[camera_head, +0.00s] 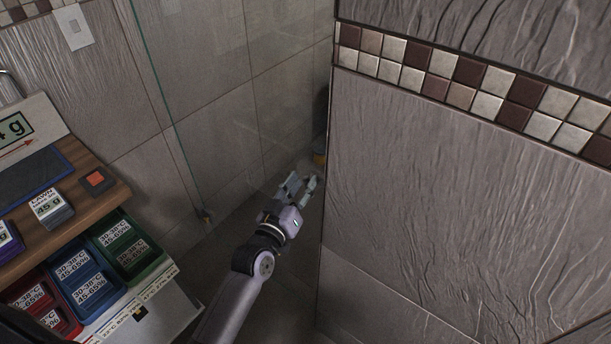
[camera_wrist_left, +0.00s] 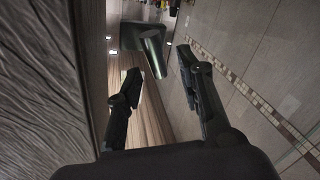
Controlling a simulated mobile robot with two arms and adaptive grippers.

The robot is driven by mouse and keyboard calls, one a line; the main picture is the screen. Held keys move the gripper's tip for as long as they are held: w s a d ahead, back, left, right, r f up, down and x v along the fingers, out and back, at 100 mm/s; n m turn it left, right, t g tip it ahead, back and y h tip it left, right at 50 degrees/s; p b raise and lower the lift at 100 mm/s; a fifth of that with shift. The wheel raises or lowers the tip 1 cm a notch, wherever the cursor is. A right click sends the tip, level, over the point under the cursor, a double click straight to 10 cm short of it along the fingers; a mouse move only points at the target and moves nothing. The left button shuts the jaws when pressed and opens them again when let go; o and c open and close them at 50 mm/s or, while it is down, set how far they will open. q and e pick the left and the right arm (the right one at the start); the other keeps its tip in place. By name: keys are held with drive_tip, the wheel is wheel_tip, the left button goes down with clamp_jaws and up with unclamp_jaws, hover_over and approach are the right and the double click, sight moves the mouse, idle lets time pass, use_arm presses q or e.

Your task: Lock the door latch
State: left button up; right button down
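My left gripper (camera_head: 303,181) is beside the tiled wall corner, in front of the glass panel (camera_head: 225,90). In the left wrist view the two fingers (camera_wrist_left: 158,66) are spread apart with nothing gripped. A dark metal fitting with a lever-like bar (camera_wrist_left: 152,54), seemingly the latch, shows ahead of the fingers. The bar's lower end appears between the fingertips; I cannot tell whether either finger touches it. The latch is not clearly visible in the head view, where the wall corner hides part of that area. My right gripper is not in view.
The tiled wall (camera_head: 440,190) stands close on the right of my left arm. At left, a wooden shelf (camera_head: 85,205) carries a red-buttoned block (camera_head: 96,179), above several coloured bins (camera_head: 129,245). Open floor shows around the forearm.

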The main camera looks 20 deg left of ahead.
use_arm(q)
drive_tip(key=shift+w+d, duration=0.15)
drive_tip(key=shift+w, duration=1)
drive_tip(key=shift+c, duration=0.5)
clamp_jaws()
